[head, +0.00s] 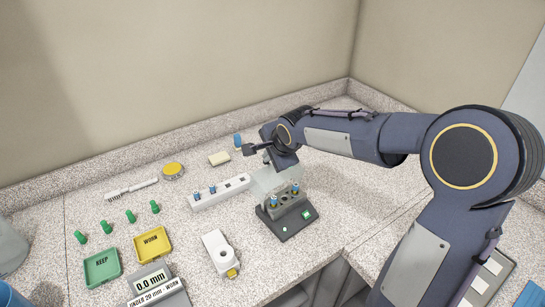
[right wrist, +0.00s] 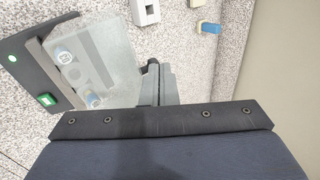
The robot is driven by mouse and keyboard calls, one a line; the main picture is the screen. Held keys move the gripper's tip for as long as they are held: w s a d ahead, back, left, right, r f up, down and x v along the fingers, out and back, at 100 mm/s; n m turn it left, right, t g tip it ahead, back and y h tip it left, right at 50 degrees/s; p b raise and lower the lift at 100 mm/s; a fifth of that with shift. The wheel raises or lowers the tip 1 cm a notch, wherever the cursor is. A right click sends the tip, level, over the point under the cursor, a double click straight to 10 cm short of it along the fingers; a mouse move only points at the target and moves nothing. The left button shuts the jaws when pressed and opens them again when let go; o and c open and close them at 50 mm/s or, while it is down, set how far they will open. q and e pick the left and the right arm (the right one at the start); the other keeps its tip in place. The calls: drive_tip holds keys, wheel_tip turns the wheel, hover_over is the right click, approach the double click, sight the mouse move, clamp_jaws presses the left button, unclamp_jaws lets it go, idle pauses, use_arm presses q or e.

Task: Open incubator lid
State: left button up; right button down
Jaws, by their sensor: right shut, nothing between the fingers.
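The incubator (head: 287,222) is a small dark block with a green-lit button on the counter. Blue-capped tubes stand in it. Its clear lid (head: 266,180) stands tilted up at the back edge, behind the tubes; how far it is open is hard to tell. In the right wrist view the lid (right wrist: 112,62) overlaps the tubes. My right gripper (head: 257,152) is shut and empty, just behind and above the lid. In the right wrist view its fingers (right wrist: 155,78) are beside the lid's edge; I cannot tell whether they touch. My left gripper is not in view.
A white rack (head: 220,193) with blue-capped tubes lies left of the incubator. A white device (head: 219,252) stands in front-left. Green (head: 103,268) and yellow (head: 152,244) trays, green pegs, a brush (head: 131,190) and a yellow round pot (head: 173,171) are further left. The counter right of the incubator is clear.

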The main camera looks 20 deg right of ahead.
drive_tip(key=shift+w, duration=0.1)
drive_tip(key=shift+w+a+f+b, duration=0.15)
drive_tip(key=shift+w+f+b, duration=0.1)
drive_tip(key=shift+w, duration=0.2)
drive_tip(key=shift+w+a+f+b, duration=0.1)
drive_tip(key=shift+w+b, duration=0.15)
drive_tip(key=shift+w, duration=0.2)
drive_tip(key=w, duration=0.1)
drive_tip(key=w+f+g, duration=0.1)
drive_tip(key=shift+w+a+f+g+p, duration=0.3)
drive_tip(key=shift+w, duration=0.1)
drive_tip(key=shift+w, duration=0.15)
idle(1.1)
